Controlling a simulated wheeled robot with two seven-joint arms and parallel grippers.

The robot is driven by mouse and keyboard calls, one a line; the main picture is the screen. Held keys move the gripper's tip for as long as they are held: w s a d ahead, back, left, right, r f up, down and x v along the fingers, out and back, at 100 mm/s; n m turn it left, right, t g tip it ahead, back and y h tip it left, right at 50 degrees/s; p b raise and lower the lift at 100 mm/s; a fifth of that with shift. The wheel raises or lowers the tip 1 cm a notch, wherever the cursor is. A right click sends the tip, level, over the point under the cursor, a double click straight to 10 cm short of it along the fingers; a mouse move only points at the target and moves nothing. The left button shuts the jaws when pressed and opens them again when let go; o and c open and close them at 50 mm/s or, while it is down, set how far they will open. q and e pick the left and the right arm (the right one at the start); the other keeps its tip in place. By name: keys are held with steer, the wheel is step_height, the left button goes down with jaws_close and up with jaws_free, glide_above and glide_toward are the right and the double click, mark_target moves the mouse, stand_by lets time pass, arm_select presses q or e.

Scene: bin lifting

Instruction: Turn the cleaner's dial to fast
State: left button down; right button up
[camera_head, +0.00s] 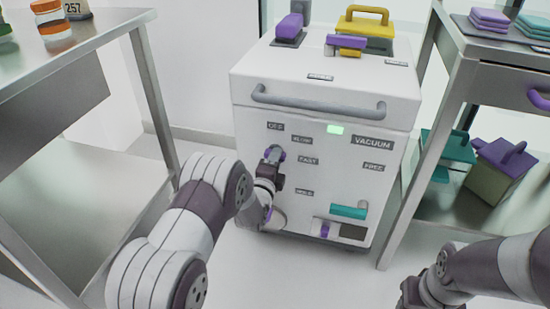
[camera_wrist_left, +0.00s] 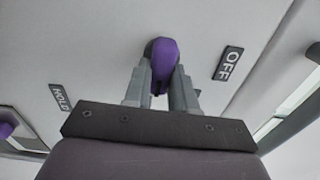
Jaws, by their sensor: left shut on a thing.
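The cleaner (camera_head: 330,100) is a white cabinet with a grey bar handle and a lit green panel on its front. Its purple dial (camera_head: 279,153) sits on the front, left of the FAST label (camera_head: 308,161) and below the OFF (camera_head: 275,126) and SLOW (camera_head: 301,140) labels. My left gripper (camera_head: 271,160) is shut on the dial and partly hides it. In the left wrist view the purple dial (camera_wrist_left: 162,58) is between the two grey fingers (camera_wrist_left: 160,85), with OFF on the right and HOLD on the left. My right gripper (camera_head: 412,295) is low at the right, away from the cleaner; its fingers cannot be made out.
A teal handle (camera_head: 348,212) and a small purple knob (camera_head: 324,230) are low on the cleaner's front. A metal table (camera_head: 95,40) stands at the left. A shelf unit (camera_head: 450,60) with cloths and bins stands close at the right. Floor is clear in front.

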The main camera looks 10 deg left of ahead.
arm_select(q)
steer(key=shift+f+m, duration=0.15)
steer(key=shift+m, duration=0.45)
steer(key=c, duration=0.9)
jaws_free()
steer(key=shift+s, duration=0.1)
steer(key=s+p, duration=0.2)
steer(key=s, duration=0.2)
steer(key=s+p, duration=0.1)
steer(key=s, duration=0.3)
steer(key=s+p, duration=0.2)
steer(key=s, duration=0.2)
steer(key=shift+s+a+p, duration=0.25)
steer(key=shift+s+p, duration=0.05)
steer(key=shift+p, duration=0.05)
